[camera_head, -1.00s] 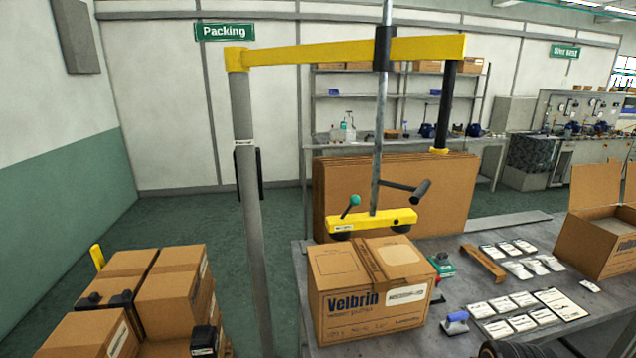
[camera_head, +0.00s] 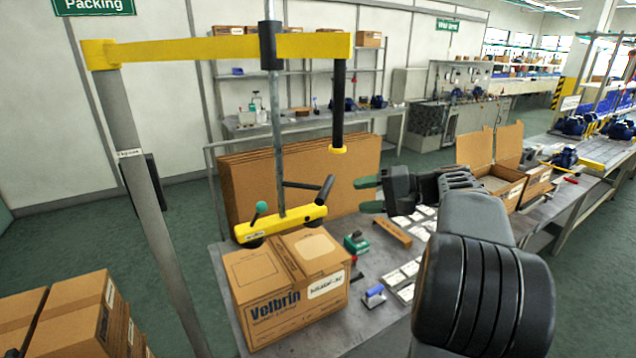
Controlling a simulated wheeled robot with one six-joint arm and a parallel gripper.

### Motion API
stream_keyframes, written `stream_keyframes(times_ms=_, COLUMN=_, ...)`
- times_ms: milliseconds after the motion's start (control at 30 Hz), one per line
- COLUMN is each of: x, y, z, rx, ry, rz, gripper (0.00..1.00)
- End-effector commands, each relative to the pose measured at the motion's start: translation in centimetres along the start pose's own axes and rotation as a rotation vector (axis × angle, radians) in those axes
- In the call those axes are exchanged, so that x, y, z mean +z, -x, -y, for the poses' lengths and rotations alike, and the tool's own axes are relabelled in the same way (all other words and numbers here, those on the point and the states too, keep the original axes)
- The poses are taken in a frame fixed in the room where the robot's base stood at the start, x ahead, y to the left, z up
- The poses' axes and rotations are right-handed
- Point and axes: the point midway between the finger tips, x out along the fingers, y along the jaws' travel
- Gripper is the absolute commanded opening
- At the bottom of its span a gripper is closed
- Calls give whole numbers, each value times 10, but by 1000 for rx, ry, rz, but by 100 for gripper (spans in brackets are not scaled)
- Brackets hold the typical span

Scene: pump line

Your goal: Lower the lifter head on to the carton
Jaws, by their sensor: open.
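The closed Velbrin carton (camera_head: 318,312) stands on the grey packing table. The yellow lifter head (camera_head: 281,226) hangs upright on a steel rod (camera_head: 276,150), over the carton's back edge in the picture. Its dark cups sit close to the carton top; I cannot tell whether they touch. A lever with a green ball (camera_head: 262,207) rises from the head's left end. A dark handle (camera_head: 326,188) stands out at the right. My gripper (camera_head: 369,195) is open and empty, its green-tipped fingers pointing left, to the right of the handle in the picture.
A grey post (camera_head: 150,215) carries the yellow boom (camera_head: 200,48). Flat cardboard sheets (camera_head: 240,190) lean behind the lifter. A tape dispenser (camera_head: 355,243), a blue-handled tool (camera_head: 374,294) and labels lie right of the carton. Stacked cartons (camera_head: 75,315) stand at lower left.

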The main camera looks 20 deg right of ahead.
Motion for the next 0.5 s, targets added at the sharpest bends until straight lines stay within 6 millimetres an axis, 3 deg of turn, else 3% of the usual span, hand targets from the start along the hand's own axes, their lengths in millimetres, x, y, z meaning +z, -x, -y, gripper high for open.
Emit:
stream_keyframes(times_ms=67, x=-9, y=12, z=8, rx=-50, ry=8, rz=-17, gripper=50)
stream_keyframes(times_ms=167, x=-13, y=11, z=12, rx=-79, ry=17, rz=-24, gripper=50)
stream_keyframes(times_ms=500, x=-14, y=-51, z=18, rx=-80, ry=16, rz=-25, gripper=50)
